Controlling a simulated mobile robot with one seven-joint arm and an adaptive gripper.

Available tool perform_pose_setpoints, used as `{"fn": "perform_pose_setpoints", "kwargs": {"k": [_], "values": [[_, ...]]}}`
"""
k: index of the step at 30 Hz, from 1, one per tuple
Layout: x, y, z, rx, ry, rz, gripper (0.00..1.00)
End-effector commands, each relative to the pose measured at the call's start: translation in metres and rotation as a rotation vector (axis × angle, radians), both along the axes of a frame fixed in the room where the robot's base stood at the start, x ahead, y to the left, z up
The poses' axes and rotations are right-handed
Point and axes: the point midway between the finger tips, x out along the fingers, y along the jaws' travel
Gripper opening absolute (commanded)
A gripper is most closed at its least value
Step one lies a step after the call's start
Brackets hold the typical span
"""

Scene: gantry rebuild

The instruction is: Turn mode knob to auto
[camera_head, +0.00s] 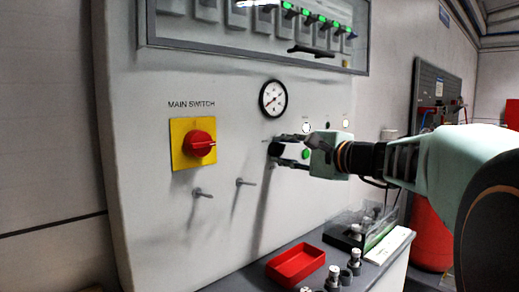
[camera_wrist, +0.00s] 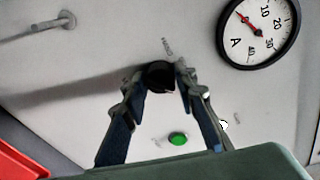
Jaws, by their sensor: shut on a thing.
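The black mode knob (camera_wrist: 158,76) sits on the pale panel, between the fingertips of my gripper (camera_wrist: 160,82) in the wrist view. The fingers are shut on it from both sides. In the head view my gripper (camera_head: 277,152) reaches in from the right, and the dark knob (camera_head: 276,148) shows between its fingers. Small lettering stands by the knob in the wrist view, but it is too blurred to read surely. The knob's pointer is not clear, so I cannot tell its setting.
A green button (camera_wrist: 178,138) lies near my fingers. A round gauge (camera_head: 273,98) is above the knob. A red main switch (camera_head: 200,143) on yellow and two pegs (camera_head: 240,182) are to the left. A red tray (camera_head: 296,264) stands on the ledge below.

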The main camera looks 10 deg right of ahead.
Motion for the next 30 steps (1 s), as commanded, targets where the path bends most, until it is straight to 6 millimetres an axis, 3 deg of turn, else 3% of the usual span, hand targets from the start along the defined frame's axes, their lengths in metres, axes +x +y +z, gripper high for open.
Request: {"fn": "perform_pose_setpoints", "kwargs": {"k": [9, 10, 15, 24, 30], "values": [[0.000, 0.000, 0.001, 0.004, -0.001, 0.000, 0.02], [0.000, 0.000, 0.001, 0.004, -0.001, 0.000, 0.27], [0.000, 0.000, 0.001, 0.003, -0.001, 0.000, 0.44], [0.000, 0.000, 0.003, 0.002, -0.001, 0.000, 0.44], [0.000, 0.001, 0.031, -0.001, -0.006, 0.000, 0.44]]}}
